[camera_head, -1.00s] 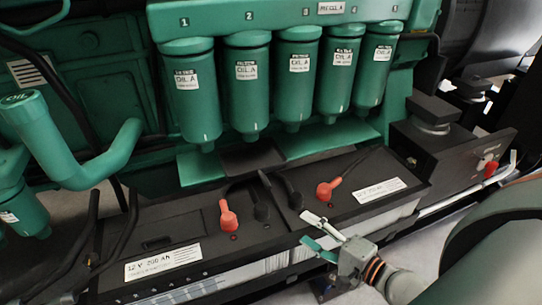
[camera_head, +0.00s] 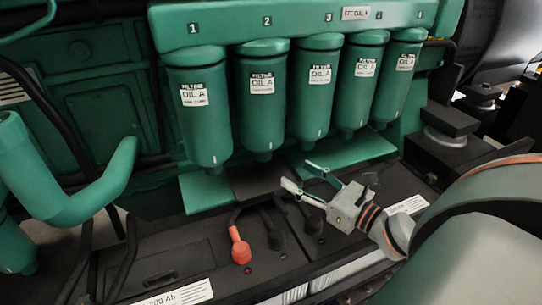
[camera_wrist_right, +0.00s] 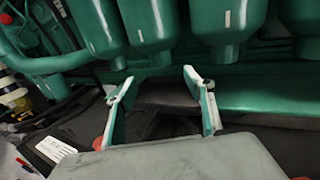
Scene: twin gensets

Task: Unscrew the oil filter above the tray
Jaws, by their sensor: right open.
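Several green oil filters hang in a row under a numbered green rail (camera_head: 290,22). A dark tray (camera_head: 262,183) lies between green plates, below the filter numbered 2 (camera_head: 262,112). My right gripper (camera_head: 300,175) is open and empty, below filter 3 (camera_head: 314,105) and right of the tray in the head view. In the right wrist view, the open fingers (camera_wrist_right: 160,85) spread across the dark tray (camera_wrist_right: 165,94), and filter 2 (camera_wrist_right: 150,22) hangs just beyond and above. The fingers touch no filter. My left gripper is in neither current view.
Black batteries (camera_head: 165,256) with a red terminal cap (camera_head: 239,246) and dark cables stand below the filters. A thick green pipe (camera_head: 80,195) bends at left. A black block (camera_head: 445,150) stands at right. Neighbouring filters hang close together.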

